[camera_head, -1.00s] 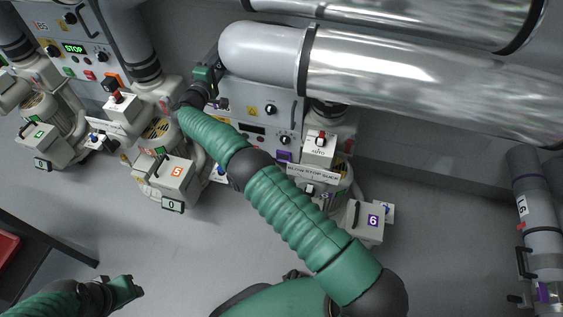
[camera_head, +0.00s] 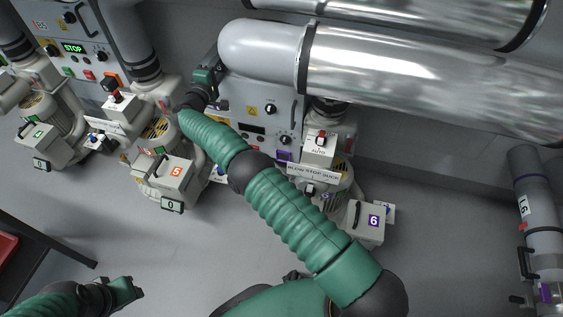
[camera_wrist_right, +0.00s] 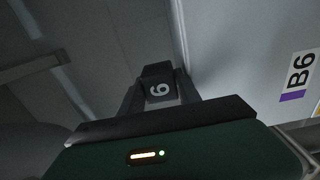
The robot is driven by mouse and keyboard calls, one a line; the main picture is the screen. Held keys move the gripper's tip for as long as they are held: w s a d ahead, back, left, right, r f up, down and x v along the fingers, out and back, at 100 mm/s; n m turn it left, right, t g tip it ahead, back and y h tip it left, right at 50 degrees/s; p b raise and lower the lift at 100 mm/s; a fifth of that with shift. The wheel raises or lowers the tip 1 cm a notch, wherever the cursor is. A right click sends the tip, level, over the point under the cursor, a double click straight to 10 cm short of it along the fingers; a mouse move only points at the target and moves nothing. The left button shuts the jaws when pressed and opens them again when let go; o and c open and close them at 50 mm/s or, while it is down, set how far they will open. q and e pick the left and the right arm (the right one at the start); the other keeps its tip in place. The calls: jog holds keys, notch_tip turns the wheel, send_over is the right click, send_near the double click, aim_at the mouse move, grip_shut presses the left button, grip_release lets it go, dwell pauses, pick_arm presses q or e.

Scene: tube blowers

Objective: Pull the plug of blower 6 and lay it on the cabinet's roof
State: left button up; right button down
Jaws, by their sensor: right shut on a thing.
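In the right wrist view a dark plug (camera_wrist_right: 157,70) with a white 6 label sits between the fingers of my right gripper (camera_wrist_right: 160,92), which is shut on it. Beside it is a pale cabinet wall marked B6. In the head view my right gripper (camera_head: 207,74) is at the upper left corner of the grey cabinet (camera_head: 262,95); the plug cannot be made out there. The cabinet's roof is largely hidden by the silver duct. Blower 6 (camera_head: 337,185) stands below the cabinet, with a box (camera_head: 366,222) marked 6. My left gripper (camera_head: 125,289) is low at the left, apart from everything; its jaws are unclear.
Large silver ducts (camera_head: 430,75) cross above the cabinet. Blower 5 (camera_head: 170,180) and another blower (camera_head: 45,130) stand to the left. A dark table with a red tray (camera_head: 8,245) is at the left edge. A grey pipe (camera_head: 540,220) stands at right. The floor between is clear.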

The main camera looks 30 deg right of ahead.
jog(key=shift+r+p, duration=2.15)
jog(key=shift+r, duration=0.25)
